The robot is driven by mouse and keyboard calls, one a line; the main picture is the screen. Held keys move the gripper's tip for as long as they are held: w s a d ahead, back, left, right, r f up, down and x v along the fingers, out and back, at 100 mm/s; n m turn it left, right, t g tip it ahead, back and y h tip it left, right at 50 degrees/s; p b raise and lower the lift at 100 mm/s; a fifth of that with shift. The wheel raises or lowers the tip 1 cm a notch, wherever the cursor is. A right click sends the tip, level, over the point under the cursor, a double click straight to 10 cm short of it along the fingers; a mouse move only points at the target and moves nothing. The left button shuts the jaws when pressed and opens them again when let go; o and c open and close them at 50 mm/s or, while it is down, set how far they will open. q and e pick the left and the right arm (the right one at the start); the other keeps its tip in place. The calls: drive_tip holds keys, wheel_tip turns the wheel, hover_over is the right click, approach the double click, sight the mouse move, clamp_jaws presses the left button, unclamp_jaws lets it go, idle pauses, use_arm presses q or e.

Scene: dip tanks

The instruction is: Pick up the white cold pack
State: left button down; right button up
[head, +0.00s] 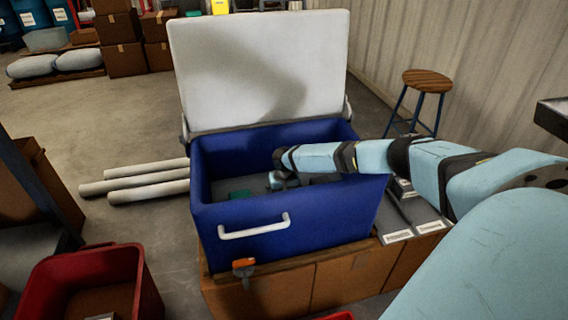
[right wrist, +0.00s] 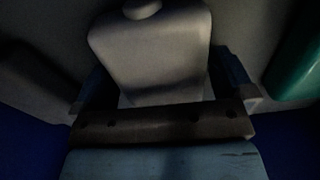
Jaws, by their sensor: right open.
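The white cold pack (right wrist: 155,55) shows in the right wrist view, a pale flat-bodied shape with a rounded knob at its far end. My right gripper (right wrist: 165,98) is open, with one finger on each side of the pack's near part; I cannot tell whether they touch it. In the head view my right arm reaches over the side of the blue cooler (head: 252,218), and the right gripper (head: 278,182) is down inside it. The pack is not clearly visible there, being hidden by the arm and shadow. My left gripper is not in view.
A green item (right wrist: 297,58) lies right of the pack; a green item also shows in the cooler in the head view (head: 240,194). The raised white lid (head: 260,70) stands behind. A red bin (head: 85,270) is at front left, a stool (head: 427,82) at right.

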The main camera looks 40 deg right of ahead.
drive_tip(key=c, duration=0.9)
drive_tip(key=shift+r, duration=0.1)
drive_tip(key=shift+c, duration=0.2)
